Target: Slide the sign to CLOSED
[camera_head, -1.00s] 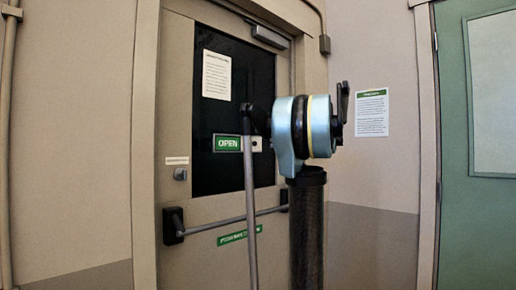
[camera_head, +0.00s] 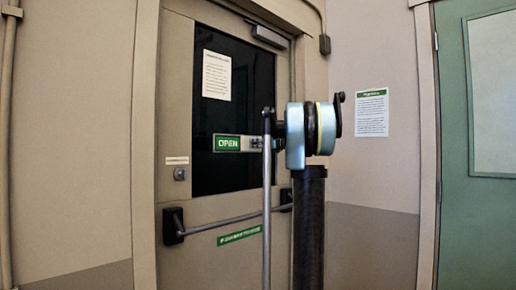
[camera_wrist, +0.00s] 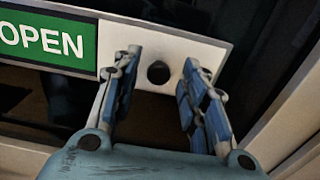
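The sign on the door's dark window reads OPEN in white on green (camera_head: 227,143). To the right of the green part is a pale metal plate (camera_wrist: 208,45) with a round dark knob (camera_wrist: 158,72). My gripper (camera_wrist: 163,58) is open in the wrist view, with one finger to each side of the knob and gaps between. The fingertips overlap the plate in that view; I cannot tell whether they touch it.
The door has a push bar (camera_head: 230,221) below the window and a lock (camera_head: 180,174) at the left. A paper notice (camera_head: 217,75) hangs on the glass. Another notice (camera_head: 372,112) is on the right wall, beside a green door (camera_head: 492,225).

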